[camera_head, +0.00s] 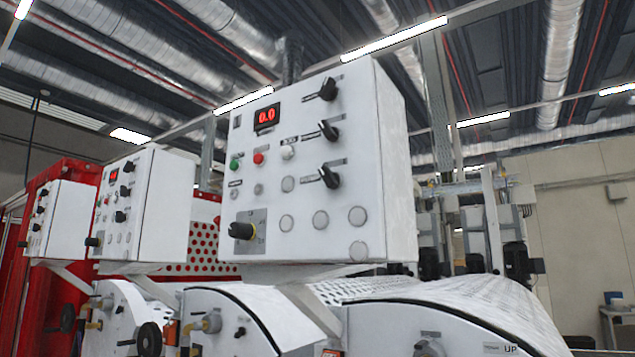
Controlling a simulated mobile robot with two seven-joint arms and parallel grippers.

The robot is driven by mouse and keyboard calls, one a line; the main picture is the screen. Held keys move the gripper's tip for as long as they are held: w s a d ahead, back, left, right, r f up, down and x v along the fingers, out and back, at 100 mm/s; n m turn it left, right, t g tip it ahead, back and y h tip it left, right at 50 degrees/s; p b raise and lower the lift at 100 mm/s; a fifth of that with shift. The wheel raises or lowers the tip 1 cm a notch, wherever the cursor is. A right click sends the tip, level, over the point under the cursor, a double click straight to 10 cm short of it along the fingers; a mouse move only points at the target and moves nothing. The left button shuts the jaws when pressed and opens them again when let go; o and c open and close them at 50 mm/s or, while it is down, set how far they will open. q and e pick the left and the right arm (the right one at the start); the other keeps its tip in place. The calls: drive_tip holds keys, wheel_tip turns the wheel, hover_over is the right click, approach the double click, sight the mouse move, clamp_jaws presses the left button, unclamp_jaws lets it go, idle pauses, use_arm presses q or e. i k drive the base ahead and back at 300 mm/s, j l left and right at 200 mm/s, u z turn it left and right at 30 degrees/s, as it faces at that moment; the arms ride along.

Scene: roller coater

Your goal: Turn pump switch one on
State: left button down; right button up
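The nearest white control box (335,215) hangs in the middle of the view. Its face carries three black rotary switches in a column at the right: a top switch (328,89), a middle switch (328,131) and a bottom switch (329,176). A larger black knob (242,231) sits at the lower left on a grey plate. The labels are too small to read, so I cannot tell which one is pump switch one. A red display (266,117) reads 0.0. Neither of my grippers is in view.
A green button (235,163) and a red button (258,158) sit left of the switches. Two similar boxes stand behind to the left, one nearer (165,215) and one farther (66,225). White curved machine covers (480,300) lie below.

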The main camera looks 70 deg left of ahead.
sight(331, 180)
drive_tip(key=u, duration=2.2)
